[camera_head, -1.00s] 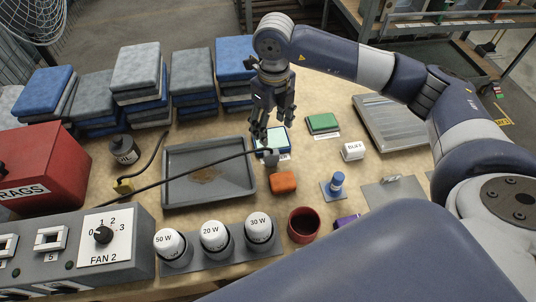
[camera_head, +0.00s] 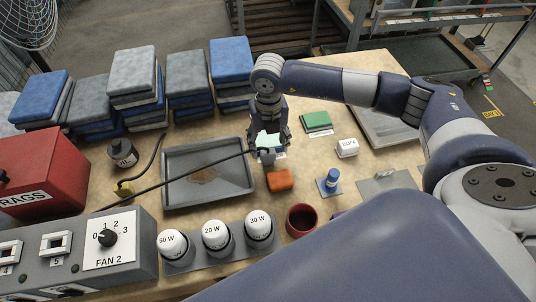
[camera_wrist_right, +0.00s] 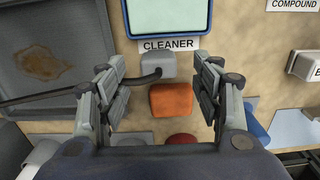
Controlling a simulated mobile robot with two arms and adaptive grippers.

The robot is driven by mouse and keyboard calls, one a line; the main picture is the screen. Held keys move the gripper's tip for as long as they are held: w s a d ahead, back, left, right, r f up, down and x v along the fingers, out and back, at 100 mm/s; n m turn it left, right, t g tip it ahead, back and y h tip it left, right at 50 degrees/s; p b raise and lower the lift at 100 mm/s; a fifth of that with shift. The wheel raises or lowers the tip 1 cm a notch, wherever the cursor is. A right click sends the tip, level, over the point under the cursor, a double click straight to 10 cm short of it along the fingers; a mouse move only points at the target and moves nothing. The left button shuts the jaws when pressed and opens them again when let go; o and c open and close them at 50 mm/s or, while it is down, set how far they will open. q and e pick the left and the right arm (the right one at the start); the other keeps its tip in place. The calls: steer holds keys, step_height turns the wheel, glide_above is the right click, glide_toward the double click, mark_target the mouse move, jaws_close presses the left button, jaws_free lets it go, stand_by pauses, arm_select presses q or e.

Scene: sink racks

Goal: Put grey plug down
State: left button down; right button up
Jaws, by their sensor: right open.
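The grey plug (camera_head: 268,158) is at the end of a black cable that runs in from the left. It sits just behind an orange block (camera_head: 278,180). The plug also shows in the right wrist view (camera_wrist_right: 155,64), in front of the CLEANER label. My right gripper (camera_head: 268,148) is open over the plug, with its fingers apart on either side. In the wrist view gaps show between the plug and both fingers. How high the fingertips are above the table I cannot tell. My left gripper is not in view.
A grey tray (camera_head: 168,200) with a brown stain is left of the plug, under the cable. A light-topped blue-rimmed pad (camera_wrist_right: 168,17) lies behind the plug. A blue-capped item (camera_head: 331,178) and a red cup (camera_head: 301,222) stand nearby. Folded cloth stacks line the back.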

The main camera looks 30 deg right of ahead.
mark_target(268, 151)
steer(key=shift+a+f+p, duration=0.1)
steer(key=shift+f+p, duration=0.2)
steer(key=shift+f, duration=1.6)
steer(key=shift+s, duration=0.1)
steer(key=c, duration=1.2)
steer(key=shift+r, duration=0.15)
steer(key=shift+c, duration=0.2)
step_height(268, 151, up, 10)
steer(key=b, duration=0.1)
